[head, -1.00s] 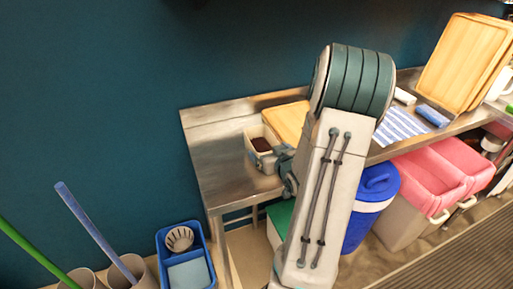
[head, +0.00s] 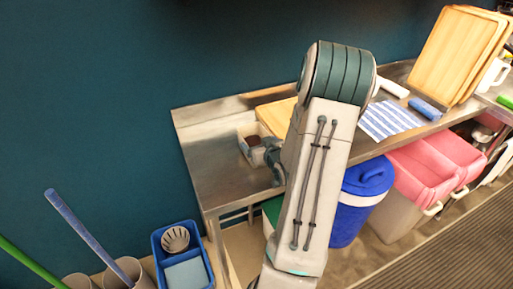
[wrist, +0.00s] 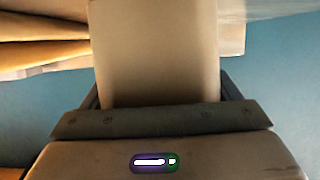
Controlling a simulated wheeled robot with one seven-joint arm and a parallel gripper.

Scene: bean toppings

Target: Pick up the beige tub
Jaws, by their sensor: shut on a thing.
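The beige tub (head: 246,130) stands near the left end of the metal counter in the head view, with something dark brown inside. My gripper (head: 261,151) is at its front right side and hides part of it. In the wrist view the tub's plain beige wall (wrist: 155,55) fills the middle, between the two fingers of my gripper (wrist: 160,92). The gripper is shut on the tub. Whether the tub is clear of the counter cannot be told.
A wooden board (head: 278,116) lies right behind the tub. The metal counter (head: 215,165) is bare to the left and front. A striped cloth (head: 388,120) lies farther right. A blue bin (head: 362,190) and pink-lidded bins (head: 425,172) stand below the front edge.

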